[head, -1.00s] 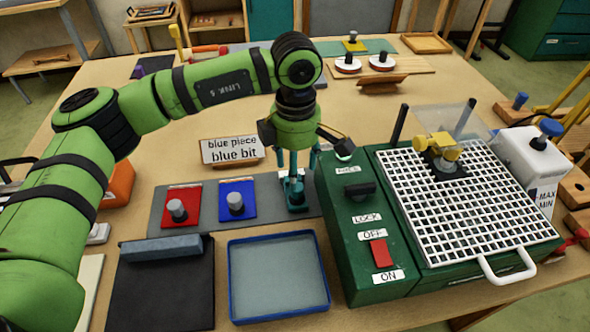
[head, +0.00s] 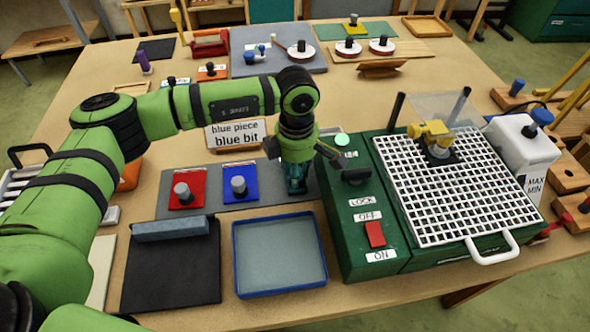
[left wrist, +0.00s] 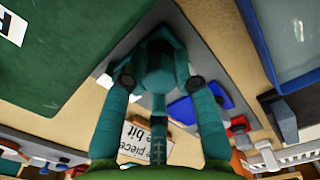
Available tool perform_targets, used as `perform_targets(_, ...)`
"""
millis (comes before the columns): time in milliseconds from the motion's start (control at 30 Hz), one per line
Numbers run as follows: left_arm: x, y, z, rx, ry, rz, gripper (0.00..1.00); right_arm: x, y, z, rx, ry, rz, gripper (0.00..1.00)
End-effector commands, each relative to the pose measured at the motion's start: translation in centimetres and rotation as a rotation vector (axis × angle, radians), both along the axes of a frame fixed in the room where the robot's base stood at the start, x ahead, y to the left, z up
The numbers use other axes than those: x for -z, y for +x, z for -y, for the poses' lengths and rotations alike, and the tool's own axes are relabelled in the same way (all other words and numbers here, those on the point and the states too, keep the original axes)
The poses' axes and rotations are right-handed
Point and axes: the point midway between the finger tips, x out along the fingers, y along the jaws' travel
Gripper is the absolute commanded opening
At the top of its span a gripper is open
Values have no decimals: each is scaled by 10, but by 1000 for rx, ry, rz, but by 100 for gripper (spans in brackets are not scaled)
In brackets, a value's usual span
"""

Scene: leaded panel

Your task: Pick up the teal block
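The teal block (head: 296,187) sits at the right end of a grey mat (head: 213,202), mostly hidden in the head view behind my left gripper. My left gripper (left wrist: 160,84) points straight down over it. In the left wrist view the teal block (left wrist: 160,48) shows between the two teal fingers, with its upright knob in the gap. The dark fingertip pads stand to either side with space between them and the knob, so the gripper looks open. Whether the fingertips touch the plate of the block is unclear. My right gripper is out of view.
A red block (head: 187,189) and a blue block (head: 240,183) with grey knobs stand left on the mat. The green machine (head: 360,222) is close on the right. A sign (head: 237,134) stands behind; a blue-rimmed tray (head: 279,292) lies in front.

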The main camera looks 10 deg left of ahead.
Motion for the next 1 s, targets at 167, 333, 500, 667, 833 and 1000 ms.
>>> perform_targets(167, 0, 0, -1, -2, 2, -1, 1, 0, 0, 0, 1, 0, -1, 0)
perform_targets(333, -3, 1, -1, -2, 2, 1, 1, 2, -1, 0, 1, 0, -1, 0)
perform_targets(500, -26, 1, -1, 0, 0, 7, 1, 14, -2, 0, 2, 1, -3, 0)
perform_targets(667, -59, 1, 0, -1, 1, 6, 1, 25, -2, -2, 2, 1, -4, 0)
perform_targets(833, -87, 1, -1, -2, 1, 3, 1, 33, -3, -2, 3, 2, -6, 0)
perform_targets(1000, -99, 0, 0, -1, 1, 0, 1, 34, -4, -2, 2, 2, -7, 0)
